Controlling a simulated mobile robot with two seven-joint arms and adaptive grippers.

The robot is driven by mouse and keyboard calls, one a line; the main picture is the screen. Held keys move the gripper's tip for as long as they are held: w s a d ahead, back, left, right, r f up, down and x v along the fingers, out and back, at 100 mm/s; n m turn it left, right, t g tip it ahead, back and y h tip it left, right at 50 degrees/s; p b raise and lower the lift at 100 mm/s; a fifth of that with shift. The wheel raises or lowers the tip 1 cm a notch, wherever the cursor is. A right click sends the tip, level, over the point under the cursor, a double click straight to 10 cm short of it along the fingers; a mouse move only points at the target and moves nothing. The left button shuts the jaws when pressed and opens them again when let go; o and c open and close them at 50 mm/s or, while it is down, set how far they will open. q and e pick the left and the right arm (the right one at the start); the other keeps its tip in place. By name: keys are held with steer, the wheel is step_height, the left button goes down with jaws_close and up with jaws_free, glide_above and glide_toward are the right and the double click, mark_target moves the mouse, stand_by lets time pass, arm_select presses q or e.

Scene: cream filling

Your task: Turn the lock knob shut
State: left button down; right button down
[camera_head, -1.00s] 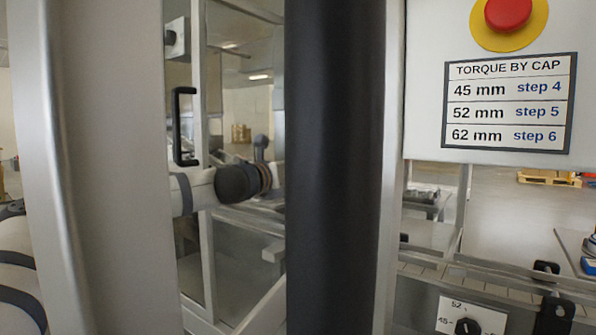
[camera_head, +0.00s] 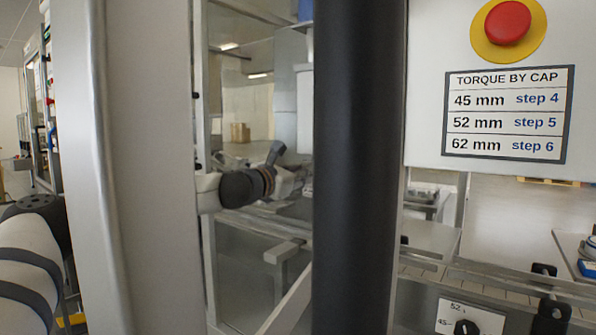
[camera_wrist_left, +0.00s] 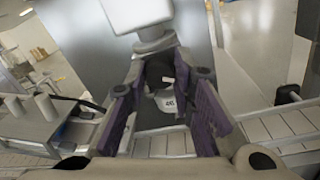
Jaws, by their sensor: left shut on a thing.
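In the left wrist view, the purple-padded fingers of my left gripper (camera_wrist_left: 168,75) close in around the base of a pale knob (camera_wrist_left: 152,36) with a block-like head, which looks to be the lock knob. The fingers hide much of where they touch it. In the head view, my left gripper (camera_head: 287,175) is at the end of the arm behind the left pillar, beside the dark post. The knob cannot be made out there. My right gripper is in neither view.
A grey pillar (camera_head: 150,160) and a dark post (camera_head: 355,160) stand close in front. A torque sign (camera_head: 507,115) hangs below a red button (camera_head: 508,22) at right. A dial plate (camera_head: 470,318) is at bottom right. In the wrist view, a jar (camera_wrist_left: 166,102) shows between the fingers.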

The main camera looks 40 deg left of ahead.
arm_select(q)
steer(key=m+p, duration=0.2)
steer(key=m, duration=0.9)
steer(key=shift+f+m, duration=0.1)
steer(key=shift+m, duration=0.3)
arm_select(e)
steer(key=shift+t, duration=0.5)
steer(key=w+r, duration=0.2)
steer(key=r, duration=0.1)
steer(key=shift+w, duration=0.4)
arm_select(q)
steer(key=c, duration=1.4)
jaws_free()
steer(key=shift+o, duration=0.2)
steer(key=s+d, duration=0.2)
steer(key=s, duration=0.9)
steer(key=shift+s, duration=0.4)
